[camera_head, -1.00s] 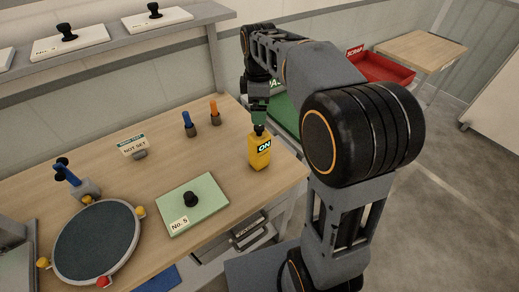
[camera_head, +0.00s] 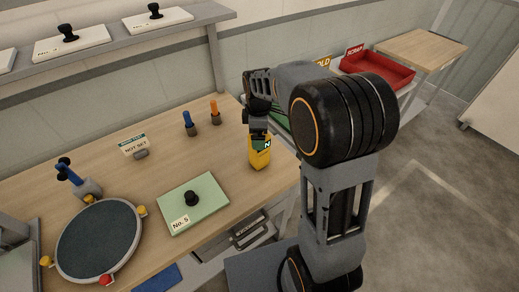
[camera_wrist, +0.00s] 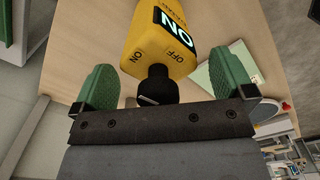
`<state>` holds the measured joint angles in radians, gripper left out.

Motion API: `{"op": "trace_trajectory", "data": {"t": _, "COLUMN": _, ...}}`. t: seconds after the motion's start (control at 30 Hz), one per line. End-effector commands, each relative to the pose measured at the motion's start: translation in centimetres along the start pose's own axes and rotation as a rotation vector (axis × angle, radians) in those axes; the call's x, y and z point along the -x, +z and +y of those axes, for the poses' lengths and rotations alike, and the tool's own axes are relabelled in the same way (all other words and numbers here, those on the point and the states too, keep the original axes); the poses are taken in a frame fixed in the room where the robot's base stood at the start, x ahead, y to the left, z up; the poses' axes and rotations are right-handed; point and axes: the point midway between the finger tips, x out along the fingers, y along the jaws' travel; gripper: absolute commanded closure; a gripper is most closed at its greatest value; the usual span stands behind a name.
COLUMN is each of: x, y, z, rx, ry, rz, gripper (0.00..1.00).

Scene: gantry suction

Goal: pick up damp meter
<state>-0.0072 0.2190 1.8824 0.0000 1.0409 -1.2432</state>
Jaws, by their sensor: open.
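The damp meter is taken to be the yellow device (camera_head: 259,157) standing on the wooden table near its right edge. In the wrist view the yellow device (camera_wrist: 160,38) shows a lit "ON" display, ON and OFF marks and a black knob (camera_wrist: 157,86) on its near end. My gripper (camera_wrist: 162,88) is open, with one green finger on each side of the knob and a gap on both sides.
A green plate labelled No. 5 (camera_head: 208,210) with a black knob lies left of the device. A round dark disc (camera_head: 98,240), a "NOT SET" sign (camera_head: 133,146) and blue (camera_head: 189,122) and orange (camera_head: 215,112) pegs stand farther left. A red scrap tray (camera_head: 375,73) is at back right.

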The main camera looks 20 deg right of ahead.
Motion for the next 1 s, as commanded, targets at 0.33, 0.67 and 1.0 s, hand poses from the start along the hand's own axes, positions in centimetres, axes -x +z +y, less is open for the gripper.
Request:
{"op": "trace_trajectory", "data": {"t": 0.33, "x": -0.06, "y": 0.00, "z": 0.01, "rx": 0.000, "ry": 0.001, "rz": 0.000, "gripper": 0.11}}
{"op": "trace_trajectory", "data": {"t": 0.67, "x": -0.05, "y": -0.01, "z": -0.01, "rx": 0.000, "ry": 0.000, "rz": 0.000, "gripper": 0.43}}
{"op": "trace_trajectory", "data": {"t": 1.0, "x": 0.03, "y": -0.03, "z": 0.02, "rx": 0.000, "ry": 0.002, "rz": 0.001, "gripper": 0.72}}
